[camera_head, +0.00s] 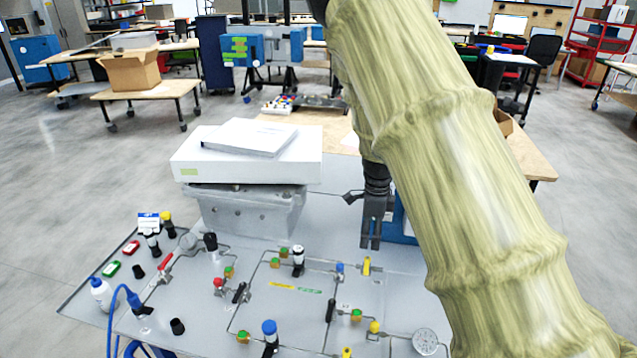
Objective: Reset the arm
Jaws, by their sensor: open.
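My gripper (371,241) hangs pointing down over the right part of the grey panel table. Its two dark fingers are a little apart, with nothing seen between them. My own arm, in a wrinkled yellow-green cover, fills the right side of the view and hides what lies behind it. The analyser panel (290,312) lies below and in front of the gripper, with thin tubes, valves and coloured knobs on it. The gripper appears above and behind the panel's yellow-handled valve (366,266), apart from it.
A white box (250,165) on a grey metal block (252,212) stands left of the gripper. A blue object is partly hidden just right of it. A white bottle (101,293) and a blue hose (112,318) are at the left edge. A wooden table (318,125) stands behind.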

